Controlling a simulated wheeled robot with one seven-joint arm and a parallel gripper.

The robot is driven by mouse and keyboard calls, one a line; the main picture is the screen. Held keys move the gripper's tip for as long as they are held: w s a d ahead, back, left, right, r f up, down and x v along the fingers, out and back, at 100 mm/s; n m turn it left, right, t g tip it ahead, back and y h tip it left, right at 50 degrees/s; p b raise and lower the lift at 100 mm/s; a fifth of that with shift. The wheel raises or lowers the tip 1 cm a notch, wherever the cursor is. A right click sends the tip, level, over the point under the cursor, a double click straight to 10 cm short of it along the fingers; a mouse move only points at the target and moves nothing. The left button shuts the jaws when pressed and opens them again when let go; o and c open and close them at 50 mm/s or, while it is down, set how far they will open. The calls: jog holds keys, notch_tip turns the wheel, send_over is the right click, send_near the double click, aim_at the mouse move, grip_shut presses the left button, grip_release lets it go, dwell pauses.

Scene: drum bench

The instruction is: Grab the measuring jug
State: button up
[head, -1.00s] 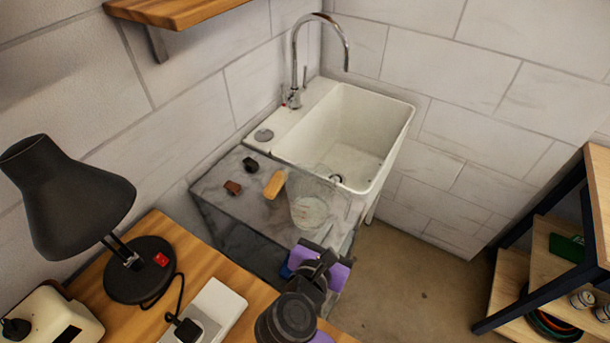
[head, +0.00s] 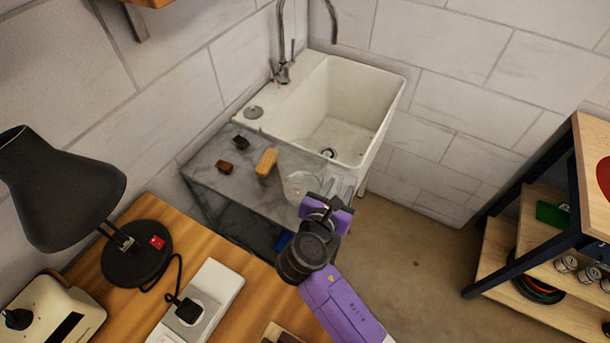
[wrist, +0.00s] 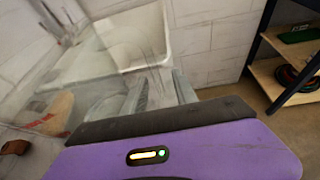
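The measuring jug (head: 300,180) is clear and see-through, standing upright on the grey marble counter near its right front corner, beside the sink. In the wrist view the clear jug (wrist: 125,45) fills the upper left, close to the camera. My gripper (head: 329,187) is at the jug's near right side. In the wrist view the pale grey fingers of my gripper (wrist: 145,92) appear spread apart, with clear handle-like edges between them. The see-through wall makes it hard to tell whether they touch. Nothing is lifted.
A wooden block (head: 266,162) and two small dark pieces lie on the marble counter (head: 205,160) left of the jug. The white sink (head: 385,115) is behind. A wooden bench with a black lamp (head: 62,195) is at front left. A shelf rack (head: 530,245) stands right; floor between is clear.

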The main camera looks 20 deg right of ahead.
grip_shut()
dwell(1.3)
